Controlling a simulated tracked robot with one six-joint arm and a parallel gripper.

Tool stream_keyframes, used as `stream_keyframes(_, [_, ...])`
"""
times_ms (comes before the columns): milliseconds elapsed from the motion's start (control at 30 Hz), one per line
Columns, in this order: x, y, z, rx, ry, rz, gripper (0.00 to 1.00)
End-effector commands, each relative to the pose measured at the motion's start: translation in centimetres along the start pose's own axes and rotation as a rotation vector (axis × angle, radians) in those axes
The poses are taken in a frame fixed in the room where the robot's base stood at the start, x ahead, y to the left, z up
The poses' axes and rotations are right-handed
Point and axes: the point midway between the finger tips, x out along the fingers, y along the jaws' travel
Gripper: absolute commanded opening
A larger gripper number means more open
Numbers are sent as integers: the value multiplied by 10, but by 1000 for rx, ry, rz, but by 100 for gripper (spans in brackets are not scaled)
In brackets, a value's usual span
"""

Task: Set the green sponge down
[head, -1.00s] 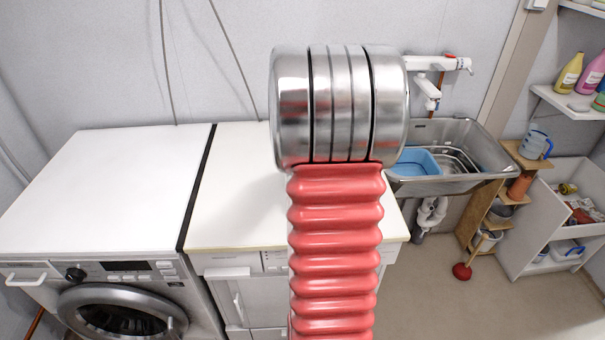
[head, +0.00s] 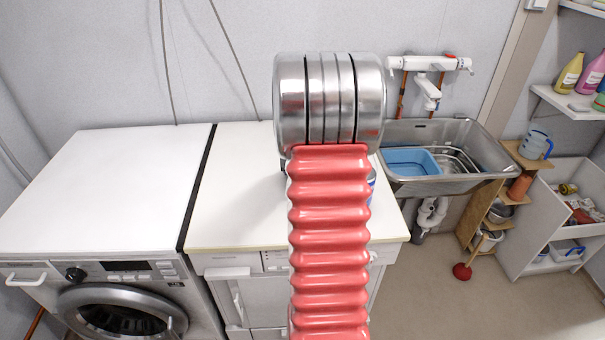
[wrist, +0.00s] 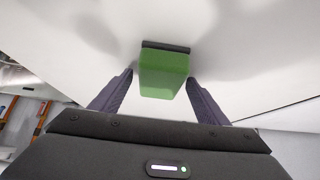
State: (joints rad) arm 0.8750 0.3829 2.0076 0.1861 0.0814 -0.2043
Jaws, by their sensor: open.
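The green sponge (wrist: 163,76), with a dark strip along its far edge, shows in the wrist view against a white surface. My gripper (wrist: 160,82) is open, with one dark finger on each side of the sponge. Narrow gaps show between the fingers and the sponge, so it is not gripped. The sponge appears to rest on the white surface. In the head view my arm hides the gripper and the sponge.
A white cabinet top (head: 235,190) lies behind my arm, beside a washing machine (head: 110,180) on the left. A metal sink (head: 470,150) with a blue basin (head: 410,161) is at the right. Shelves with bottles (head: 570,72) stand further right.

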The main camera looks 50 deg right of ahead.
Motion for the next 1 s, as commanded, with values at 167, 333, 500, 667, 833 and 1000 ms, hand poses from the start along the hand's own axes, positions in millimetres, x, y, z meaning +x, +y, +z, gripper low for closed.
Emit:
stream_keyframes(167, [0,0,0,0,0,0,69])
stream_keyframes(333, [0,0,0,0,0,0,60])
stream_keyframes(500, [0,0,0,0,0,0,48])
stream_keyframes(667, [0,0,0,0,0,0,36])
stream_keyframes(833, [0,0,0,0,0,0,25])
stream_keyframes(1000, [0,-1,0,0,0,-1,22])
